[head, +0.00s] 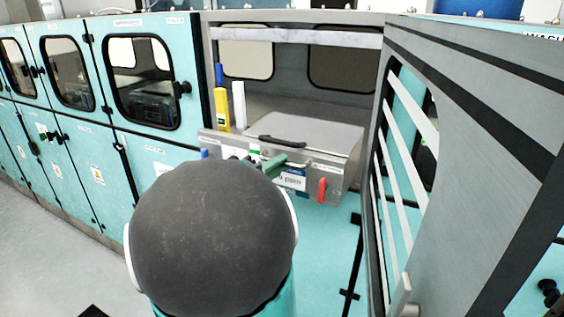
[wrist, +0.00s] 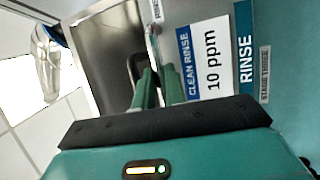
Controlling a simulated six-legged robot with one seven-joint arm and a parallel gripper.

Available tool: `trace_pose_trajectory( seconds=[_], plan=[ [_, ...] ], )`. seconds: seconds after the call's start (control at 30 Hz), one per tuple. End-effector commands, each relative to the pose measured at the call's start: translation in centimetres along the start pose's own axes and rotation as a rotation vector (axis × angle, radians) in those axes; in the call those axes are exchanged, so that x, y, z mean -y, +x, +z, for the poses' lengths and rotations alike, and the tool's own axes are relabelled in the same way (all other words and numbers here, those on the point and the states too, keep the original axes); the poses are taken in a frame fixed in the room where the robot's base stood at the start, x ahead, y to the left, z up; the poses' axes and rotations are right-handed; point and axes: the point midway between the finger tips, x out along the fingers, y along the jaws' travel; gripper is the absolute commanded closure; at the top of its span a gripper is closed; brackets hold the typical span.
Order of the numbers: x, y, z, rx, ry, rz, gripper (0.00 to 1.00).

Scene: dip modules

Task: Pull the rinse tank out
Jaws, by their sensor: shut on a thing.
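The rinse tank (head: 335,174) is a steel box with a flat lid, set in an open cabinet bay in the head view. A black handle (head: 282,140) runs along the lid's front edge. My gripper (head: 272,163) is at the tank's front, its green fingers partly hidden by my dark round arm joint. In the wrist view, my gripper (wrist: 159,82) is shut at the black handle (wrist: 135,66), beside the tank's "CLEAN RINSE 10 ppm" label (wrist: 211,60). The exact contact is hidden between the fingers.
A red lever (head: 322,189) hangs on the tank's front right. A yellow bottle with a blue top (head: 221,105) and a white bottle (head: 239,104) stand at its back left. A slatted grey door (head: 465,140) stands open on the right. Teal cabinets (head: 150,80) line the left.

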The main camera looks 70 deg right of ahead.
Motion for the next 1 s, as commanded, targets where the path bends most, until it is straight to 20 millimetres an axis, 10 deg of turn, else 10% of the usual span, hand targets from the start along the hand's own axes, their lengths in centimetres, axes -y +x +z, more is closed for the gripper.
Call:
trace_pose_trajectory(
  seconds=[0.7, 0.8, 1.0],
  plan=[
    [-0.2, -1.2, 0.8, 0.001, -0.002, -0.002, 1.00],
    [-0.2, -1.3, 0.8, 0.001, -0.001, -0.002, 0.68],
    [-0.2, -1.4, 0.8, 0.000, -0.002, -0.002, 0.66]
  ],
)
